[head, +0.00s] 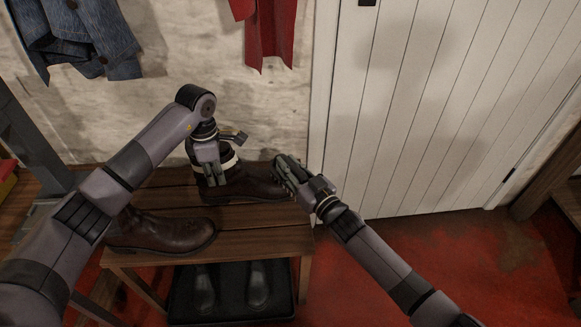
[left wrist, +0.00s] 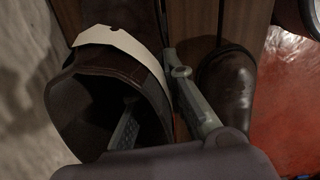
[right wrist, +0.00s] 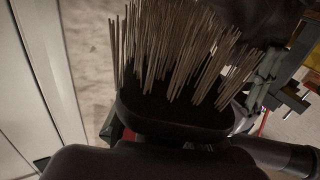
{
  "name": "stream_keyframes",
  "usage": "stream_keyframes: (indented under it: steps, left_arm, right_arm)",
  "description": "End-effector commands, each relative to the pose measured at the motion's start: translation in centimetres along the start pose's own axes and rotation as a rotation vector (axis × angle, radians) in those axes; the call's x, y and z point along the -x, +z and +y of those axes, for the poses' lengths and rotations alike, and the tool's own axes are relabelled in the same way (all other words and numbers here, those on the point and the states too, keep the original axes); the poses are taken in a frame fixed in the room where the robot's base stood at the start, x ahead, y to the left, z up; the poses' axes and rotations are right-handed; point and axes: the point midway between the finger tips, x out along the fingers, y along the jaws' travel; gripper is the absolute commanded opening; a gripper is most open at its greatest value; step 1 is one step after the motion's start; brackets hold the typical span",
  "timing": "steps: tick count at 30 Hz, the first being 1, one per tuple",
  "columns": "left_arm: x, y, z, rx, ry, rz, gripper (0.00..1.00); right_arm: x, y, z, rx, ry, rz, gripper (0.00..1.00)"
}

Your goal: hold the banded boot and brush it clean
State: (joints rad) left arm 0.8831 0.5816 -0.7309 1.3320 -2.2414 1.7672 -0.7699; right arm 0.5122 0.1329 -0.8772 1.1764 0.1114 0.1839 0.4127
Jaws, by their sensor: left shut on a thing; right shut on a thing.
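The banded boot (head: 249,187) is dark brown leather with a cream band (head: 230,163) around its shaft. It stands upright on the wooden bench, toe to the right. My left gripper (head: 214,178) is shut on its shaft wall; the left wrist view shows one finger inside the boot's opening (left wrist: 85,110) and one outside. My right gripper (head: 287,172) is at the boot's toe, shut on a brush. The brush (right wrist: 175,110), dark with pale bristles, fills the right wrist view. Its bristles are close to a dark surface; contact is unclear. In the head view the gripper mostly hides the brush.
A plain brown boot (head: 165,234) stands on the bench (head: 262,240) nearer to me. Below is a black tray (head: 180,308) with dark boots (head: 257,285). A jacket (head: 85,40) and red cloth (head: 270,35) hang behind. A white door (head: 420,120) stands right, with open red floor before it.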

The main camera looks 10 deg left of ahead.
Motion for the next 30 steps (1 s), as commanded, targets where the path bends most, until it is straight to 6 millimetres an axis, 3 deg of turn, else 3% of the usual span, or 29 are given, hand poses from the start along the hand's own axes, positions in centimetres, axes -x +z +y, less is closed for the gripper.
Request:
stream_keyframes:
  steps: [16,30]
  left_arm:
    - [-0.1,0.3,-0.1,-0.005,-0.002,-0.005,0.0]
    - [-0.1,0.2,-0.1,-0.004,-0.002,-0.004,0.0]
  right_arm:
    - [3.3,0.1,0.5,-0.001,-0.001,-0.003,0.0]
    - [0.6,0.1,0.9,-0.001,-0.001,0.0,0.0]
